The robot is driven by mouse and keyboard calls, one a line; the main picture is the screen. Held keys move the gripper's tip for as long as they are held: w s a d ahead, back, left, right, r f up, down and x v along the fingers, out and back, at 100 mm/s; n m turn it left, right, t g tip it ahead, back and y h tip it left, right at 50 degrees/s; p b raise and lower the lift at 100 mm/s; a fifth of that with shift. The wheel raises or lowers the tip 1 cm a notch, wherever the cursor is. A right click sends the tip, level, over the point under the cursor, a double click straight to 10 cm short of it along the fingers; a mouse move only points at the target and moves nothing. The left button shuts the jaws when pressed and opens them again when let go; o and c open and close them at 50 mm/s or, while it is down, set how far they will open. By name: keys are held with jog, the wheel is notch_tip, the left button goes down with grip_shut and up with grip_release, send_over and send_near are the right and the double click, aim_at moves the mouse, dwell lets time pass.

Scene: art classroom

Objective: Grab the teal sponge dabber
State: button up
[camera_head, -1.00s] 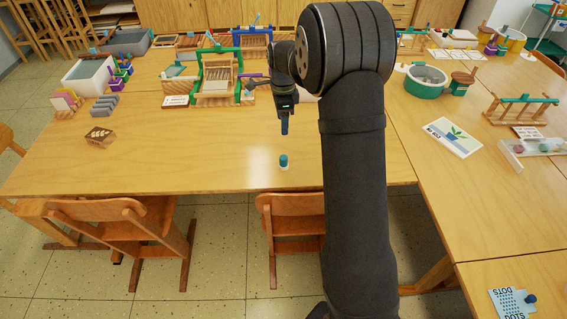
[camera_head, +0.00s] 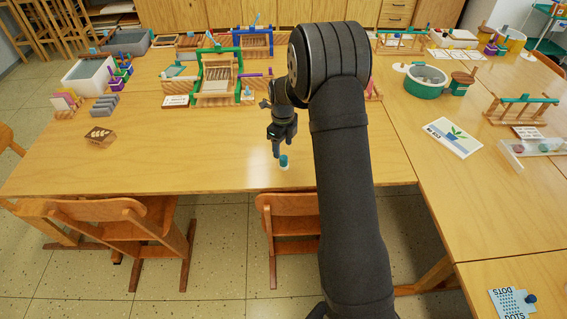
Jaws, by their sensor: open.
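The teal sponge dabber (camera_head: 284,163) stands upright on the wooden table near its front edge. It has a teal top and a pale base. My gripper (camera_head: 279,152) points down right at the dabber's top, with its fingertips beside or just above the teal part. The gripper is open. At this size I cannot tell whether the fingers touch the dabber or straddle it.
Table space around the dabber is clear. A small brown block with a leaf pattern (camera_head: 100,135) lies to the left. A green-framed loom (camera_head: 217,78) stands behind. Chairs (camera_head: 291,215) stand at the front edge.

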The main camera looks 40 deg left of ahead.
aim_at(283, 157)
notch_tip(283, 157, down, 8)
jog(key=shift+w+f, duration=0.1)
jog(key=shift+w, duration=0.05)
jog(key=c, duration=1.1)
jog(key=shift+o, duration=0.2)
